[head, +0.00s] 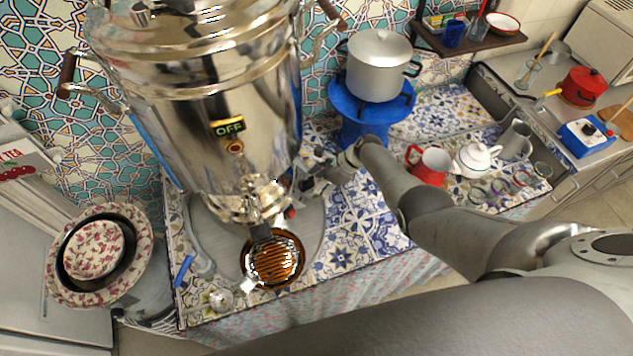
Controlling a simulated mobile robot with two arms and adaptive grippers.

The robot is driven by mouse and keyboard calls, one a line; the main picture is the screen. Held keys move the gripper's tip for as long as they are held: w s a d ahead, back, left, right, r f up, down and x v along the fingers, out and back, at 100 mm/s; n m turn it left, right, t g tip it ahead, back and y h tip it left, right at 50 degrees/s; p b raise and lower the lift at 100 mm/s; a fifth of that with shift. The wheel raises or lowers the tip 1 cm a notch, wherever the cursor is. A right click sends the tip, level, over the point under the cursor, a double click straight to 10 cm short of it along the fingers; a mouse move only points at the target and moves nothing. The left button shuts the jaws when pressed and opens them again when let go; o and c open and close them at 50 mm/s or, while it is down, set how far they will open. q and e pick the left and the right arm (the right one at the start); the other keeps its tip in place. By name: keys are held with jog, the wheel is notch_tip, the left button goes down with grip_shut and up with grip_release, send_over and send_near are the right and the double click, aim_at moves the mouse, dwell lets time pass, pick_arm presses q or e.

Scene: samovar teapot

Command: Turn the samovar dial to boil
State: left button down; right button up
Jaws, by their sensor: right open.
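The large shiny samovar (150,120) stands at the left of the tiled counter. Its front has a lit sign reading OFF (229,128) and a small round red-centred light or button (235,147) under it. I cannot clearly make out the dial among the reflections and metal parts low on the front. My right gripper (287,193) is at the samovar's lower right front, close to the tap area (255,203). It is open; I cannot tell whether it touches anything. My left gripper is not in view.
A silver pot (378,68) stands on a blue stand (369,120). A red mug (431,165) and white teapot (474,158) sit right of my arm. Patterned bowls (97,247) stand at left.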

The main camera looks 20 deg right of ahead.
jog(key=shift+d+r, duration=0.1)
jog(key=shift+r, duration=0.05)
jog(key=v, duration=1.1)
jog(key=shift+d+r, duration=0.25)
jog(key=shift+s, duration=0.15)
